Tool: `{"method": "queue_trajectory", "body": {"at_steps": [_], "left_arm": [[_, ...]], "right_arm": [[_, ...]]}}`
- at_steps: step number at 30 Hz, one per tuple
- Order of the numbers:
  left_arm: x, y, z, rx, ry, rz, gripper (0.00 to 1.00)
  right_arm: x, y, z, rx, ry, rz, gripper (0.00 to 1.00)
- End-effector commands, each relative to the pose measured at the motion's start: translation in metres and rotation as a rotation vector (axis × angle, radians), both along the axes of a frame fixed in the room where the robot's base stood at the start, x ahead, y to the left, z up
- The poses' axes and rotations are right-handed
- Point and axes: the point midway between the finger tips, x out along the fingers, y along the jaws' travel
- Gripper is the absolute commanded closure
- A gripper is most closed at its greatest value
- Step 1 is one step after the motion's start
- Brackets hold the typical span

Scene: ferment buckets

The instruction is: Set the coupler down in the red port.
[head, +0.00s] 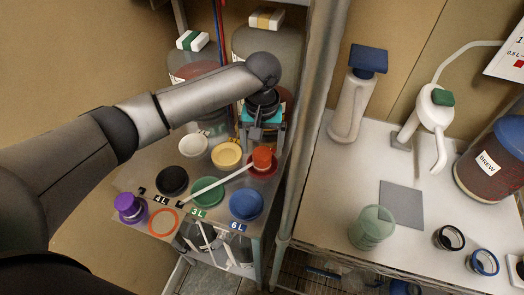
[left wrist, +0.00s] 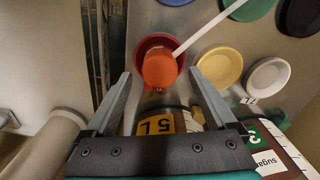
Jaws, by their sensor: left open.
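The orange coupler (head: 262,157) with a white rod stands at the red port (head: 264,175) near the right edge of the left shelf. In the left wrist view the coupler (left wrist: 159,69) sits within the red port's rim (left wrist: 153,42), leaning slightly toward the camera side. I cannot tell whether it is fully seated. The white rod (head: 215,184) slants from the coupler across the green disc. My left gripper (head: 262,147) is open just above and behind the coupler. In the wrist view its two fingers (left wrist: 160,80) stand on either side of the coupler, apart from it. My right gripper is not in view.
Around it lie white (head: 194,145), yellow (head: 227,155), black (head: 172,181), green (head: 208,192) and blue (head: 246,204) discs. A purple piece (head: 130,208) and an orange ring (head: 164,222) sit at the front left. Large buckets (head: 196,66) stand behind. A metal post (head: 312,110) rises close on the right.

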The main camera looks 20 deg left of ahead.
Motion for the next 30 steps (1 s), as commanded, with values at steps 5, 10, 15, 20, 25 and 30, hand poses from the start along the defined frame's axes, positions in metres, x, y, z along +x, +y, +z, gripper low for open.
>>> {"method": "queue_trajectory", "body": {"at_steps": [5, 10, 15, 20, 25, 30], "left_arm": [[0.001, -0.001, 0.043, -0.001, -0.003, -0.001, 0.10], [0.001, -0.001, 0.072, -0.002, -0.001, 0.000, 0.10], [0.000, -0.001, 0.085, -0.001, 0.001, -0.001, 0.10], [0.000, -0.001, 0.088, -0.001, 0.002, -0.001, 0.10], [0.000, -0.001, 0.087, -0.001, 0.001, -0.001, 0.10], [0.000, -0.001, 0.087, -0.001, 0.001, -0.001, 0.10]], "right_arm": [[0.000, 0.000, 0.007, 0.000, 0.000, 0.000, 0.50], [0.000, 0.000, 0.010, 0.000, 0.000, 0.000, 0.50], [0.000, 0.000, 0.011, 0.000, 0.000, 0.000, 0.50], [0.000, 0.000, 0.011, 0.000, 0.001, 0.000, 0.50], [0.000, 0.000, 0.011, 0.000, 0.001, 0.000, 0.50], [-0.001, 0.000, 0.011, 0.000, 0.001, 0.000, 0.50]]}}
